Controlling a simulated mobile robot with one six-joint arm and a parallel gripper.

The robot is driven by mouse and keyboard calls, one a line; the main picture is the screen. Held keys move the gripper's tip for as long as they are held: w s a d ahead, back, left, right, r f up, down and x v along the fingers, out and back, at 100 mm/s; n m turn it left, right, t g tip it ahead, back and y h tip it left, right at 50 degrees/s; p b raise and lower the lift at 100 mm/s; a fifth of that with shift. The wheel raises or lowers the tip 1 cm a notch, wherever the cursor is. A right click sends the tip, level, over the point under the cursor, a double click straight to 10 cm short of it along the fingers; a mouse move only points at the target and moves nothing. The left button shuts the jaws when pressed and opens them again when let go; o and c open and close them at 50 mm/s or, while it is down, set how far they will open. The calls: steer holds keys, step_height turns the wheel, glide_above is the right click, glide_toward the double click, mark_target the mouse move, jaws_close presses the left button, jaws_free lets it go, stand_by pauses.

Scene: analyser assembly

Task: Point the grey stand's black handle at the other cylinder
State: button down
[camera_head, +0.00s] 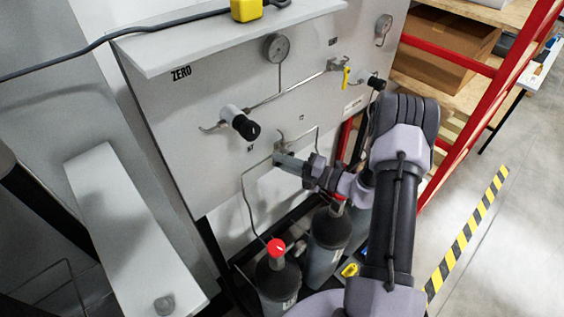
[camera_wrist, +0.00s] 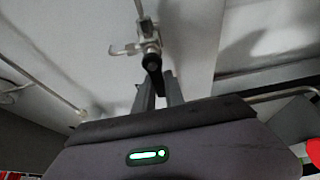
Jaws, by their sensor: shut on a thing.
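The grey stand (camera_head: 225,90) is an upright panel with gauges, thin pipes and valves. Its black handle (camera_wrist: 152,63) shows in the wrist view on a small metal valve (camera_wrist: 148,38), between my fingers. My gripper (camera_head: 283,160) reaches the lower part of the panel and is shut on that handle; it also shows in the wrist view (camera_wrist: 158,88). In the head view my fingers hide the handle, so its exact direction is unclear there. Two dark cylinders stand below the panel: a left one (camera_head: 276,283) with a red top and a right one (camera_head: 328,243), partly behind my arm.
A black round knob (camera_head: 245,127) sticks out of the panel up and left of my gripper. A yellow lever (camera_head: 347,76) and a gauge (camera_head: 275,48) sit higher. A red frame (camera_head: 490,110) stands at right. Thin pipes run close around my fingers.

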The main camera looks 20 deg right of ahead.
stand_by(0.4)
steer(key=c, duration=1.4)
jaws_free()
steer(key=b+v, duration=0.1)
steer(key=v, duration=1.6)
steer(key=shift+d, duration=0.25)
